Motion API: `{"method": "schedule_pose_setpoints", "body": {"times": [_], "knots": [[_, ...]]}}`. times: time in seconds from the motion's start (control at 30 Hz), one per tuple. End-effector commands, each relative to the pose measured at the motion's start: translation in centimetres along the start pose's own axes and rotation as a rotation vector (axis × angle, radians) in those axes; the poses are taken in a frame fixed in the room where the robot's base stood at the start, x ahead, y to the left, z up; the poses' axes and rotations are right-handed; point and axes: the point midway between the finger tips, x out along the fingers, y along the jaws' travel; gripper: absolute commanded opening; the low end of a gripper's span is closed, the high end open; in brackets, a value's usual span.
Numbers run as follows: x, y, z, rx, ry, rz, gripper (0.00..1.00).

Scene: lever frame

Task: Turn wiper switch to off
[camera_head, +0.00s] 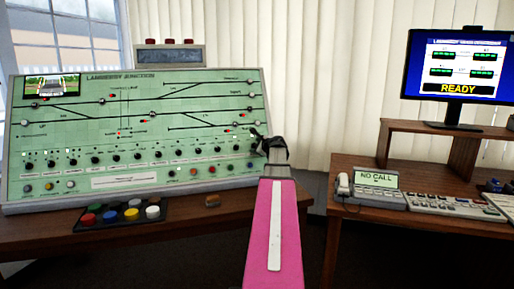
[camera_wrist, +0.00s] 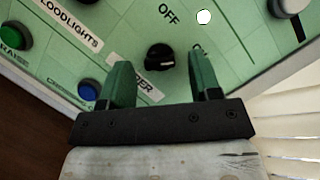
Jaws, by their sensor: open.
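The green sloping control panel (camera_head: 140,130) stands on the left desk. In the wrist view a black rotary switch (camera_wrist: 160,57) sits on it, with a pale mark on its right side. An OFF label (camera_wrist: 168,14) lies above it. A white name plate (camera_wrist: 138,85) below it is partly hidden by my left finger; only its last letters show, so I cannot confirm that it names the wiper. My gripper (camera_wrist: 163,76) is open, its dark green fingers to either side of the switch and apparently short of it. In the head view my gripper (camera_head: 271,146) is at the panel's right edge.
A grey knob (camera_wrist: 288,8) is at upper right. A tray of coloured buttons (camera_head: 120,215) lies before the panel. The right desk (camera_head: 420,180) holds a phone and keyboard.

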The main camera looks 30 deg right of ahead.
Motion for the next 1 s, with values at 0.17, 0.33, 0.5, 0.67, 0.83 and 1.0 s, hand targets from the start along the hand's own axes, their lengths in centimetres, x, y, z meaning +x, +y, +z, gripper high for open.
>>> {"method": "schedule_pose_setpoints", "body": {"times": [0.17,0.33,0.5,0.67,0.83,1.0], "knots": [[-0.03,0.01,0.01,0.0,0.0,0.0,0.44],[-0.03,0.0,0.02,0.0,0.0,0.0,0.08],[-0.03,-0.01,0.02,-0.006,0.0,0.002,0.08],[-0.02,-0.09,0.01,-0.041,0.0,0.015,0.08],[0.0,-0.23,0.05,-0.125,0.0,0.046,0.08],[0.03,-0.35,0.07,-0.255,-0.001,0.095,0.08]]}}
